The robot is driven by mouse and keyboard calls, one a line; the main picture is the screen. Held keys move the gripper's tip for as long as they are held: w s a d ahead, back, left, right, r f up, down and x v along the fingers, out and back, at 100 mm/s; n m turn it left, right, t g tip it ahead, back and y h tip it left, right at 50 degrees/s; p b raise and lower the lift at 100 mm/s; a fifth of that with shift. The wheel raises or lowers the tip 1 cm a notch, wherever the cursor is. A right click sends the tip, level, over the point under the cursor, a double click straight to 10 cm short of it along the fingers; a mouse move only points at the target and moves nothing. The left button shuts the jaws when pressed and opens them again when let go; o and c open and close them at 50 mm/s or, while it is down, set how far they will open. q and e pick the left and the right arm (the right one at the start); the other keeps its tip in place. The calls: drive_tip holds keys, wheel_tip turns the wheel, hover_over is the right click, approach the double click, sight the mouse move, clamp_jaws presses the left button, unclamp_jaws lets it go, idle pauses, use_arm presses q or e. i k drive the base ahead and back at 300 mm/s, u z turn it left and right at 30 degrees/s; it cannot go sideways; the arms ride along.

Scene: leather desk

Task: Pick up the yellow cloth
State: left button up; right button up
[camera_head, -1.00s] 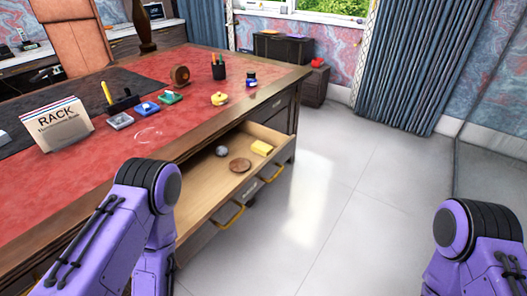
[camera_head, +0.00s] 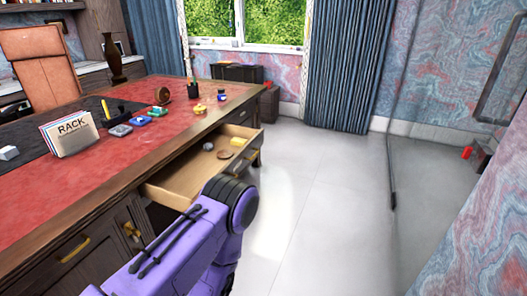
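A small folded yellow cloth (camera_head: 238,141) appears to lie in the open desk drawer (camera_head: 182,184), near its far right end. A grey ball (camera_head: 208,146) and a round brown disc (camera_head: 225,155) lie in the drawer beside it. My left arm comes in at the bottom, in front of the drawer's near end and well apart from the cloth. Its gripper is not visible. My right arm and gripper are out of view.
The wooden desk with a red leather top (camera_head: 60,190) fills the left side. The pale floor (camera_head: 320,190) right of the drawer is clear. A wall stands at the right.

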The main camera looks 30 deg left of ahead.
sight(239, 143)
drive_tip(key=u, duration=0.55)
drive_tip(key=i, duration=0.4)
drive_tip(key=u, duration=0.4)
